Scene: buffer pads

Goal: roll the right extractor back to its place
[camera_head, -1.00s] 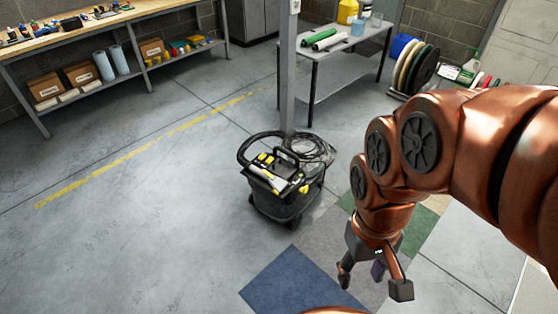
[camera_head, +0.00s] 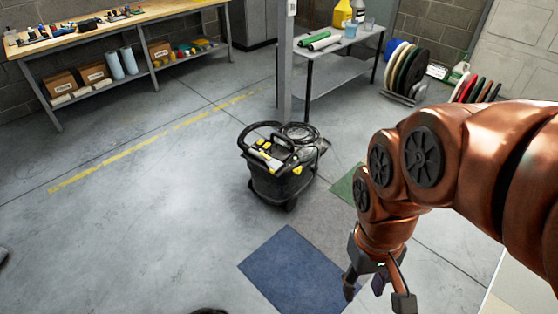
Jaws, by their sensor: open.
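One extractor (camera_head: 281,172), a black wheeled machine with yellow parts and a coiled dark hose on top, stands upright on the grey floor near the foot of a grey post. I see only this one whole, so I cannot tell from the picture whether it is the right one of a pair. My gripper (camera_head: 378,290) hangs at the lower right, fingers spread and empty, pointing down. It is apart from the extractor, in front and to its right in the picture.
A blue floor tile (camera_head: 290,272) and a green one (camera_head: 346,187) lie near the extractor. The grey post (camera_head: 285,70) and a table (camera_head: 340,66) stand behind it. Round pads (camera_head: 408,70) are racked at the back right. The left floor is mostly clear.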

